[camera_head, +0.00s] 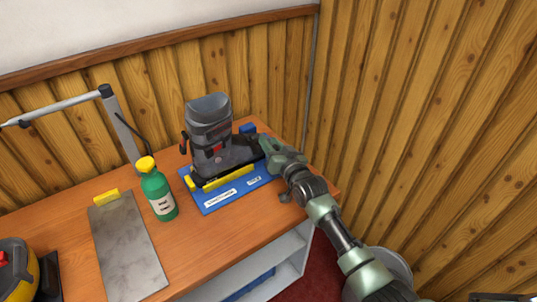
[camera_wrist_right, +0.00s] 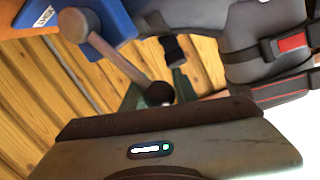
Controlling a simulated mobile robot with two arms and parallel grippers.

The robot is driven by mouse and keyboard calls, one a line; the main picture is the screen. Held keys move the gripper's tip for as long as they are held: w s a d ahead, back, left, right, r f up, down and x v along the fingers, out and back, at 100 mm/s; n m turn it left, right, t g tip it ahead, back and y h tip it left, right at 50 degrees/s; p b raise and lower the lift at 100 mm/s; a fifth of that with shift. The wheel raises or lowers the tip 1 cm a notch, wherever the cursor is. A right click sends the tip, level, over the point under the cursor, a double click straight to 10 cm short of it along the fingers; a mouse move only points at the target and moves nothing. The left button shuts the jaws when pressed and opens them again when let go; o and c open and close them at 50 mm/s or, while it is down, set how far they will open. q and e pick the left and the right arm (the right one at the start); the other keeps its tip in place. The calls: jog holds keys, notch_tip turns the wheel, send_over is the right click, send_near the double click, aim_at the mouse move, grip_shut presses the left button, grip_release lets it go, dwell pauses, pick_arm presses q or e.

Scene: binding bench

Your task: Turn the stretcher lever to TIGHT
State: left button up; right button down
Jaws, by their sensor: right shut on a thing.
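The stretcher lever shows in the right wrist view as a grey bar (camera_wrist_right: 115,55) running from a round grey hub to a dark round knob (camera_wrist_right: 160,93). My right gripper (camera_head: 268,146) is at the right side of the grey machine (camera_head: 208,122). Its greenish fingers (camera_wrist_right: 158,90) are shut on the dark knob of the lever. In the head view the gripper and machine mostly hide the lever. The machine stands on a blue base (camera_head: 208,205) with white labels too small to read surely. My left gripper is out of view.
A green bottle (camera_head: 159,196) with a yellow cap stands left of the blue base. A grey plate (camera_head: 128,250) lies further left, with a lamp (camera_head: 123,130) behind. A yellow and black object (camera_head: 20,275) is at the lower left. Wooden walls close the back and right.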

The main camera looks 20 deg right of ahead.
jog(key=shift+w+d+r+m, duration=0.15)
jog(key=shift+d+m, duration=0.25)
jog(key=shift+d, duration=0.2)
jog(key=shift+w+d+m+g+b, duration=0.3)
jog(key=shift+d+m+b, duration=0.05)
jog(key=shift+d+m, duration=0.4)
jog(key=shift+w+d+m+y+b, duration=0.3)
jog(key=shift+d+m+b, duration=0.35)
jog(key=shift+m, duration=0.2)
pick_arm(q)
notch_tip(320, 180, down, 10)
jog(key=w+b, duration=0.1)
jog(key=b, duration=0.7)
pick_arm(e)
jog(key=w+d+f+m+g+y, duration=0.1)
jog(key=w+d+f+m+y, duration=0.1)
jog(key=d+m, duration=0.3)
jog(key=shift+d+f+m, duration=0.3)
jog(key=shift+f+m, duration=0.35)
jog(key=shift+m, duration=0.25)
jog(key=c, duration=1.1)
grip_release()
jog(key=shift+s, duration=0.1)
